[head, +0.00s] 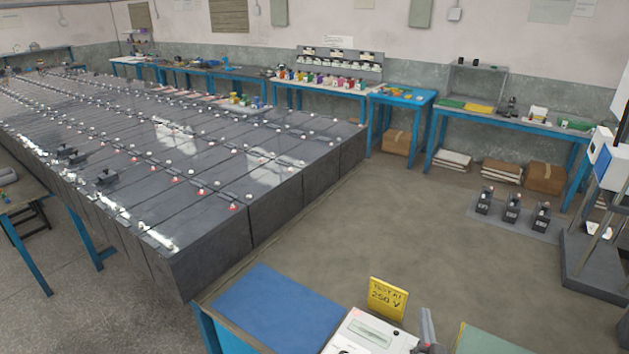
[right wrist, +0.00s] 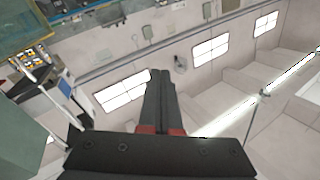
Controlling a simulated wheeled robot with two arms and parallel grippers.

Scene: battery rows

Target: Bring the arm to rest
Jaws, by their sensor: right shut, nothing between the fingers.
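My right gripper (head: 426,318) shows at the bottom edge of the head view, in front of the table there, beside a white instrument box. Only its grey fingers and a little of the dark part below show. In the right wrist view its dark fingers (right wrist: 163,78) are together, with nothing between them. That view is tilted and shows walls, bright windows and ceiling behind the fingers. My left gripper is not in view.
The near table holds a blue mat (head: 275,308), a yellow sign (head: 387,297) reading 250 V, a white instrument box (head: 365,334) and a green mat (head: 485,342). Long dark battery rows (head: 215,225) fill the left.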

